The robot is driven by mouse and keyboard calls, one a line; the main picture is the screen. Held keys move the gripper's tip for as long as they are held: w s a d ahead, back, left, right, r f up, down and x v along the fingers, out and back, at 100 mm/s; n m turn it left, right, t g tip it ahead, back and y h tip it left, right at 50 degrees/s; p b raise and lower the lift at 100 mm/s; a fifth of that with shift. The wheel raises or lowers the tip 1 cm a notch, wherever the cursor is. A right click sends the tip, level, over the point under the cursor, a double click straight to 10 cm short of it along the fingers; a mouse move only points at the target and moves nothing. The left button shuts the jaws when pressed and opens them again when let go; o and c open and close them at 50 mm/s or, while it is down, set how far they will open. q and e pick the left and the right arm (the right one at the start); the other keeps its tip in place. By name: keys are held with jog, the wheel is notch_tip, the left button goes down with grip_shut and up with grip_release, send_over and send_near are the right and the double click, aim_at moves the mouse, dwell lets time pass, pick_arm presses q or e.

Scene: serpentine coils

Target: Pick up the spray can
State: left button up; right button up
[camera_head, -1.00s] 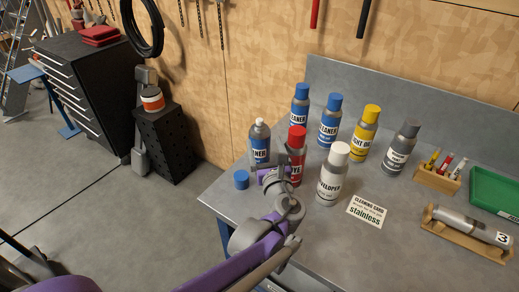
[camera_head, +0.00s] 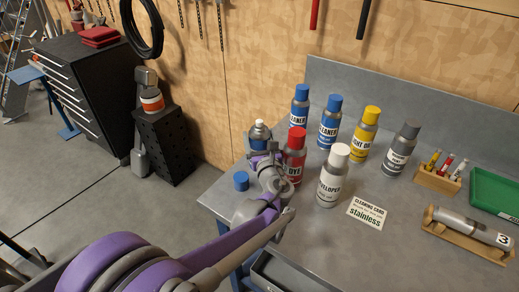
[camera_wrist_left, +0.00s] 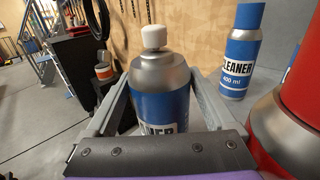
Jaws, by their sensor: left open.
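The uncapped spray can (camera_head: 259,131), silver with a blue CLEANER label and a white nozzle, stands upright near the bench's left edge. In the left wrist view the can (camera_wrist_left: 160,75) stands between my gripper's fingers. My left gripper (camera_head: 261,152) is open, with one finger on each side of the can; I cannot tell whether either finger touches it. The gripper also shows in the left wrist view (camera_wrist_left: 160,98). In the head view the gripper hides the can's lower part. A loose blue cap (camera_head: 241,181) lies on the bench to the left.
A red dye can (camera_head: 294,158) stands close on the right, with a white developer can (camera_head: 332,180) beyond. Blue-capped cleaner cans (camera_head: 330,125), a yellow-capped can (camera_head: 365,135) and a grey can (camera_head: 400,152) stand behind. A cleaning card (camera_head: 367,212) lies on the bench.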

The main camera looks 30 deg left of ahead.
pick_arm(q)
grip_shut()
dwell(0.3)
